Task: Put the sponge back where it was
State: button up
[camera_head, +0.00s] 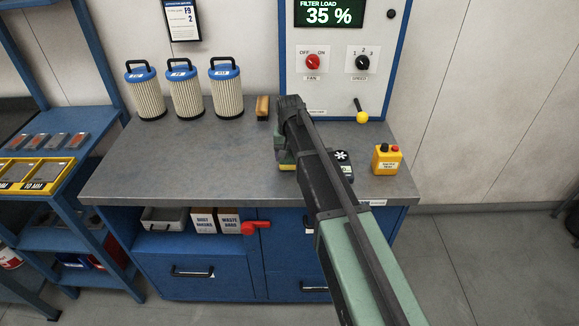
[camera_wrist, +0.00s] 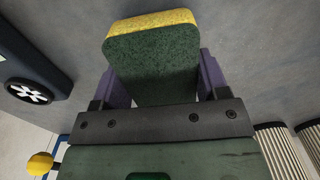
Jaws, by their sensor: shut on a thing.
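The sponge (camera_wrist: 152,62) has a dark green face and a yellow layer. In the wrist view it sits between the two purple fingers of my gripper (camera_wrist: 158,84), which is shut on it. In the head view my gripper (camera_head: 284,152) is over the middle of the grey workbench (camera_head: 190,160), and only a small yellow and green part of the sponge (camera_head: 286,167) shows below it. My arm hides the rest. I cannot tell whether the sponge touches the bench top.
Several blue-capped filters (camera_head: 186,92) and a wooden-backed block (camera_head: 262,107) stand at the back. A dark device with a white fan mark (camera_head: 342,157) is close on the right, then a yellow button box (camera_head: 387,160). A yellow-knobbed lever (camera_head: 362,117) juts from the panel. The bench's left is clear.

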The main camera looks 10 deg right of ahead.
aim_at(290, 153)
jog(key=shift+f, duration=0.95)
jog(key=shift+r, duration=0.3)
jog(key=shift+f, duration=0.3)
jog(key=o, duration=0.8)
jog(key=shift+r, duration=0.1)
notch_tip(290, 153, up, 13)
jog(key=p, duration=1.3)
jog(key=shift+s+f+n+b, duration=0.4)
jog(key=shift+s+f+b, duration=0.2)
jog(key=shift+s, duration=3.7)
jog(key=shift+s+f+n+b, duration=0.4)
jog(key=shift+s+f+b, duration=0.25)
jog(key=shift+s, duration=3.65)
jog(key=shift+s+f+n+b, duration=0.4)
jog(key=shift+s+f+b, duration=0.2)
jog(key=shift+s, duration=3.7)
